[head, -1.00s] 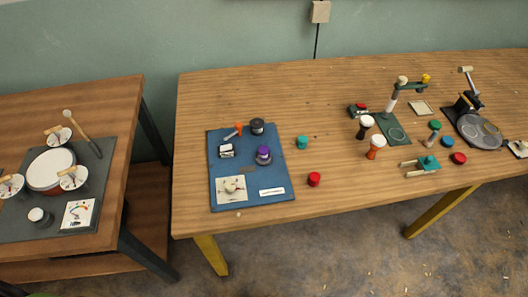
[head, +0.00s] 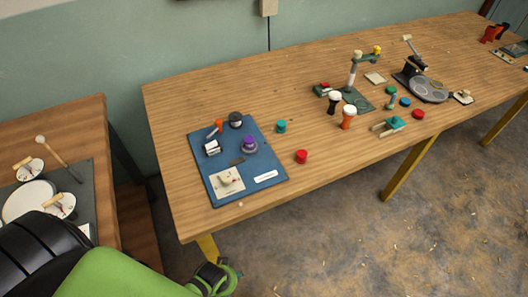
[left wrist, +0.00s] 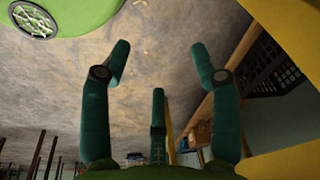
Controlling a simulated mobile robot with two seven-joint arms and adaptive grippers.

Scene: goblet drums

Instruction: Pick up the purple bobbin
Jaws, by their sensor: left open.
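The purple bobbin (head: 249,142) sits on a dark round base on the blue mat (head: 262,186), near its right edge on the wooden table. My left gripper (head: 232,275) is low at the front, below the table's front edge and well apart from the bobbin. In the left wrist view my left gripper (left wrist: 158,70) is open, with its green fingers spread and nothing between them. The bobbin does not show in that view. My right gripper is in neither view.
A black spool (head: 235,120), an orange-topped item (head: 218,124) and a white card (head: 226,182) share the mat. A teal cap (head: 281,126) and a red cap (head: 302,157) stand to its right. A yellow table leg (head: 207,247) is close to my left gripper.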

